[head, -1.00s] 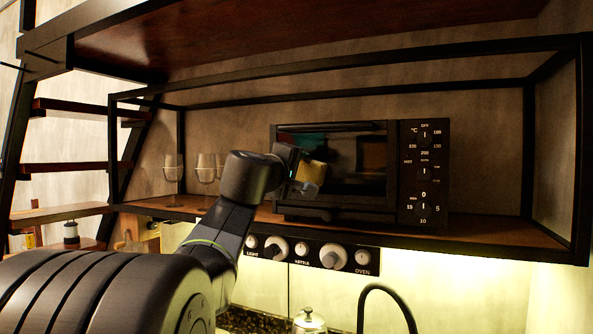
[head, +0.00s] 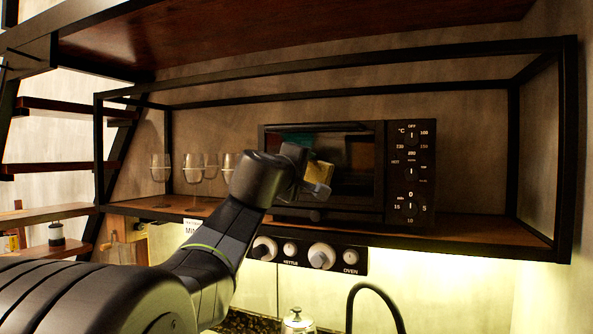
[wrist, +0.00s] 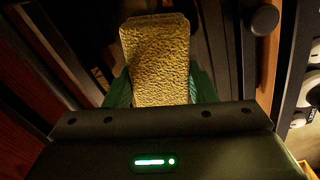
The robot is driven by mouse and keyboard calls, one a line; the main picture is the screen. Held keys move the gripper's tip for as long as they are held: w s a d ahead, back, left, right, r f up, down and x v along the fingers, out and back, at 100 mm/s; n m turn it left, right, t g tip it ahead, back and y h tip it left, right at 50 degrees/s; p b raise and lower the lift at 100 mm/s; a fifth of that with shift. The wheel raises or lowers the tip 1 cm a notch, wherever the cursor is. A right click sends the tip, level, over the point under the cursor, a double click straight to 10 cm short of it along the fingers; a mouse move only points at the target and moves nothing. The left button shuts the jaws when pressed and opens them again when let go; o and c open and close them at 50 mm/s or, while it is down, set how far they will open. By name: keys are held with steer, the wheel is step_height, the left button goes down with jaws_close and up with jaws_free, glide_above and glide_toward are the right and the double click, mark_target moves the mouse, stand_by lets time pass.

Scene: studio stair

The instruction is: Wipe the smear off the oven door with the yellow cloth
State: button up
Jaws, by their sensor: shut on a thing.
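The oven (head: 412,205) is a black countertop oven on the shelf, with its dark glass door (head: 355,170) shut and facing me. My gripper (head: 312,182) is in front of the door's left half. It is shut on the yellow cloth (head: 320,171), a folded, rough-textured pad. In the wrist view the cloth (wrist: 158,60) stands out beyond the green-sided fingers, with dark surfaces behind it. I cannot tell whether the cloth touches the glass. I cannot make out a smear; the door shows dim reflections, and my gripper and the cloth hide part of it.
Knobs (head: 321,256) sit on a panel below. A black faucet (head: 375,290) and a lidded glass vessel (head: 298,320) are lower down.

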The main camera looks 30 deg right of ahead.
mark_target(319, 170)
steer(key=shift+s+d+r+p, duration=0.1)
steer(key=shift+s+d+p, duration=0.6)
steer(key=shift+s+d, duration=1.4)
steer(key=shift+s, duration=0.2)
steer(key=shift+s+d, duration=0.35)
steer(key=shift+s, duration=0.2)
steer(key=shift+w+a+f+b, duration=0.25)
steer(key=shift+w+a+b, duration=0.25)
steer(key=shift+w+b, duration=0.25)
steer(key=shift+w+a+r+b, duration=0.15)
steer(key=shift+w+a+b, duration=0.5)
steer(key=shift+w+a, duration=0.2)
steer(key=shift+w+a+b, duration=0.6)
steer(key=shift+w+b, duration=0.05)
steer(key=shift+w, duration=0.15)
steer(key=shift+w+a+b, duration=1.05)
steer(key=shift+w+a, duration=0.95)
steer(key=shift+w, duration=0.2)
steer(key=shift+s, duration=0.1)
steer(key=shift+b+v, duration=1.1)
steer(key=shift+v, duration=1.85)
